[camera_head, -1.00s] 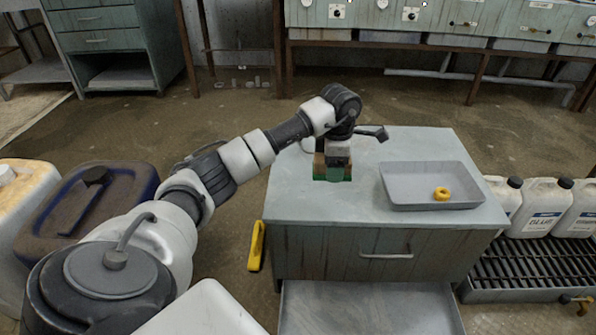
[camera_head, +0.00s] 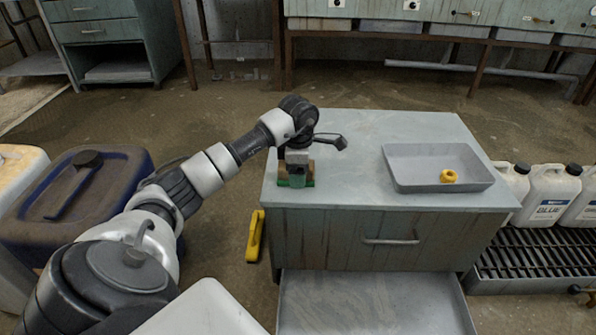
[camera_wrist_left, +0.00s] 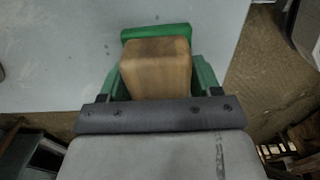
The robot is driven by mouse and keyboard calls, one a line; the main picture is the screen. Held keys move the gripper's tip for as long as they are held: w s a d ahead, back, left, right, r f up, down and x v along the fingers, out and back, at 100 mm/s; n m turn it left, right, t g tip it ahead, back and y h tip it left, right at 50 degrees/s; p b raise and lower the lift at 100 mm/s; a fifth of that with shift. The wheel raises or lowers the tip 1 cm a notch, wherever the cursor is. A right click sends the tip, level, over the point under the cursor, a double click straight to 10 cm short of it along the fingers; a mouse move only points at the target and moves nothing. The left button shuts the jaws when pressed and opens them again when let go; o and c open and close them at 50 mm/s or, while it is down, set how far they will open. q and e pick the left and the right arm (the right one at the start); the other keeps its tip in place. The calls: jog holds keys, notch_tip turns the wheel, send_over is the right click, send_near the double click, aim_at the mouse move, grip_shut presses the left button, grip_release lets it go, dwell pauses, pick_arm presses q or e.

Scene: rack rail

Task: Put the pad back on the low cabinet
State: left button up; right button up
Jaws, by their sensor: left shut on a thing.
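The low cabinet (camera_head: 375,240) stands in the middle of the head view, with a pale grey top. The pad is a wooden block with a green base; it shows at the cabinet top's front left part (camera_head: 309,174). In the left wrist view the pad (camera_wrist_left: 157,70) sits between the green fingers of my left gripper (camera_wrist_left: 160,85), which is shut on it. The pad is over the cabinet top, near its left front edge; I cannot tell whether its base touches the surface. My right gripper is not in view.
A grey tray (camera_head: 398,178) with a yellow ring (camera_head: 448,176) sits on the cabinet's right side. A yellow object (camera_head: 255,236) stands on the floor left of the cabinet. White jugs (camera_head: 550,196) stand on a grate at right. The back of the cabinet top is clear.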

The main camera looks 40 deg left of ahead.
pick_arm(q)
jog(key=shift+f, duration=0.1)
jog(key=o, duration=0.9)
jog(key=shift+c, duration=0.2)
